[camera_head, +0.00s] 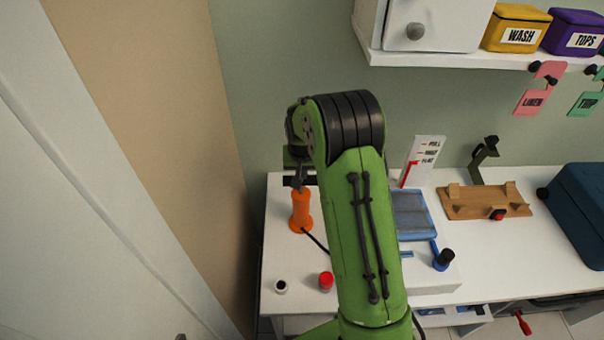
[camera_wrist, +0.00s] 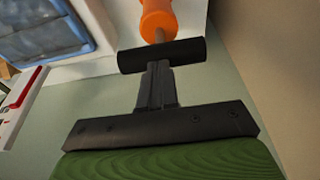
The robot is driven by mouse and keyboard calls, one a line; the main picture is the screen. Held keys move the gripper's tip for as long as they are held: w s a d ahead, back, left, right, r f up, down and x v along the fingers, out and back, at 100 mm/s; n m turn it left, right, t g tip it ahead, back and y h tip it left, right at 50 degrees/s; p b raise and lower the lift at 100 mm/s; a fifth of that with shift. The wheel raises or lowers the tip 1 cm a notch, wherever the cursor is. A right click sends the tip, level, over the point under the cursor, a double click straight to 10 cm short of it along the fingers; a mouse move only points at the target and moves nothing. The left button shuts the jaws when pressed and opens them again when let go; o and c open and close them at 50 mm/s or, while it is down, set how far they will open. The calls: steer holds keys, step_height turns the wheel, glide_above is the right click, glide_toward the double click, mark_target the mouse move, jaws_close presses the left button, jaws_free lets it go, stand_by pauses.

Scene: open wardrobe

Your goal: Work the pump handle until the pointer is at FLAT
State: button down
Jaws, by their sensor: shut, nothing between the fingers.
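The orange pump (camera_head: 301,212) stands at the left end of the white bench, with a thin black hose running from its base. Its black crossbar handle (camera_wrist: 188,53) sits on a short rod just above the orange body (camera_wrist: 158,18). My gripper (camera_wrist: 157,70) is shut and empty, with its fingertips at the handle, seemingly touching it. In the head view my arm partly hides the gripper and handle. The white gauge board (camera_head: 428,150) carries small labels, the lowest reading FLAT. A red pointer or strip (camera_head: 406,174) reaches up near that lowest label; its exact reading is too small to tell.
A blue bag-like pad (camera_head: 411,208) lies right of my arm, beside a black-knobbed blue lever (camera_head: 443,260). A red knob (camera_head: 326,281) and a white cup (camera_head: 281,286) sit at the front. A wooden tray (camera_head: 470,203) and dark blue case (camera_head: 586,205) stand further right.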

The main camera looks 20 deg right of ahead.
steer(key=v, duration=1)
steer(key=shift+r, duration=0.45)
steer(key=shift+d, duration=0.1)
stand_by(0.4)
